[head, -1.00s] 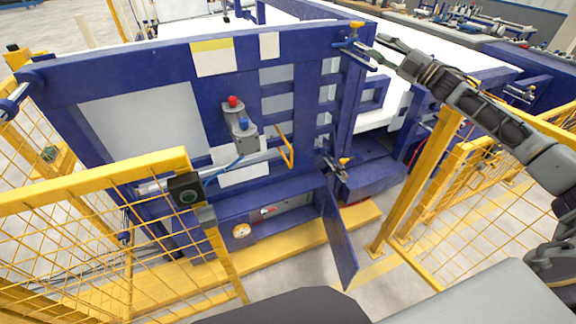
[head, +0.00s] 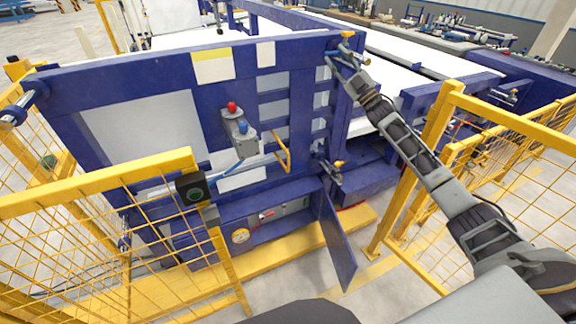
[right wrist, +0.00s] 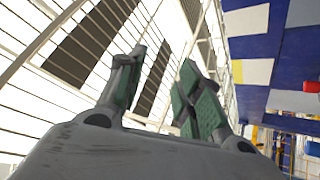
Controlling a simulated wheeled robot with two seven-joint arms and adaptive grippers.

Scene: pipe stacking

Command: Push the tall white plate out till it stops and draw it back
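A large pale plate (head: 140,135) stands upright behind the left opening of the blue frame (head: 120,65). Paler strips also show through the slots at the frame's right end. I cannot tell whether these belong to one plate. My right gripper (head: 340,64) is at the frame's upper right corner, just below a metal fitting with a yellow knob (head: 347,35). I cannot tell if it touches the frame. In the right wrist view its two fingers (right wrist: 162,60) are apart with nothing between them. My left gripper is not in view.
Yellow mesh fences stand at the left (head: 100,185) and right (head: 520,125). A blue door (head: 338,240) hangs open below. A yellow handle (head: 284,150) sticks out beside the box.

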